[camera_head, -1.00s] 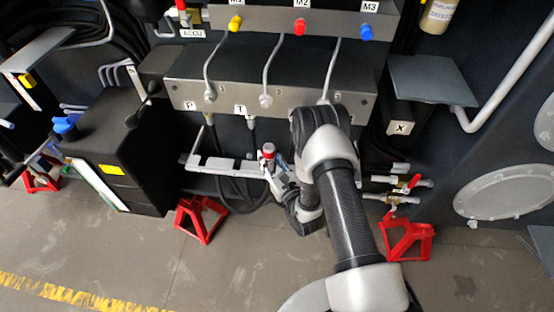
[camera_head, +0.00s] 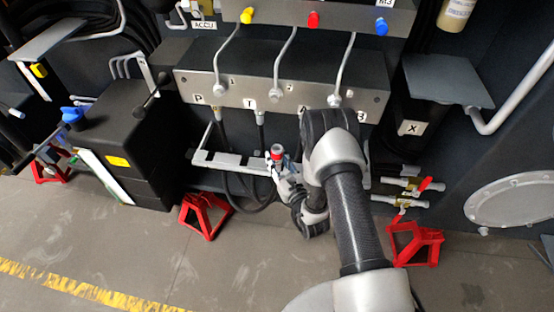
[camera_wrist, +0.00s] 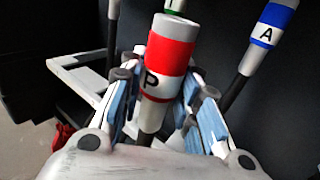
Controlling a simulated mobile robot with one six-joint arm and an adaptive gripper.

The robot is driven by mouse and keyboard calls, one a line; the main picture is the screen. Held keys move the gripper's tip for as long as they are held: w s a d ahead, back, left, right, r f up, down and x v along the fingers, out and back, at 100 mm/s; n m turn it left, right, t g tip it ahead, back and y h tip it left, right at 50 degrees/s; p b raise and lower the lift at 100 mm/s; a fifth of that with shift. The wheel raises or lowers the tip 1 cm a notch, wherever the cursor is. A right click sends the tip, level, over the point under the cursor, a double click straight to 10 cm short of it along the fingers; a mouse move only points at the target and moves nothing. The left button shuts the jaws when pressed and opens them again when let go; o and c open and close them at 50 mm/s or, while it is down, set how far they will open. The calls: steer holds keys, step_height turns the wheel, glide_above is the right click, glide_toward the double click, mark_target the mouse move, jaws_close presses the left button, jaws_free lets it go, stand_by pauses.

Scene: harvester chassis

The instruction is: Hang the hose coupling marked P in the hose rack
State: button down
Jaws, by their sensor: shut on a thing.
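My gripper (camera_wrist: 160,105) is shut on the hose coupling marked P (camera_wrist: 171,60), a white cylinder with a red band. It stands roughly upright between the blue-lined fingers. In the head view my gripper (camera_head: 283,172) holds the coupling (camera_head: 277,152) by the right part of the light-grey hose rack (camera_head: 228,165). In the wrist view rack bars (camera_wrist: 72,88) show left of and behind the fingers. I cannot tell whether the coupling touches the rack.
The manifold block (camera_head: 260,75) hangs above the rack. Red stands (camera_head: 205,215) are on the floor. Black hoses loop below the rack.

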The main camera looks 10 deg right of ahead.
steer(key=shift+w+d+b, duration=0.3)
steer(key=shift+w+b, duration=0.1)
steer(key=shift+w, duration=0.55)
steer(key=shift+w+d+b, duration=0.25)
steer(key=shift+w+b, duration=0.15)
steer(key=shift+w, duration=0.6)
steer(key=shift+w+d+b, duration=0.3)
steer(key=shift+w+b, duration=0.1)
steer(key=shift+w, duration=0.55)
steer(key=shift+f+b, duration=0.1)
steer(key=shift+b, duration=0.25)
steer(key=shift+f+b, duration=0.35)
steer(key=shift+b, duration=0.05)
steer(key=shift+f+b, duration=0.35)
steer(key=shift+f, duration=2.05)
steer(key=shift+f, duration=0.15)
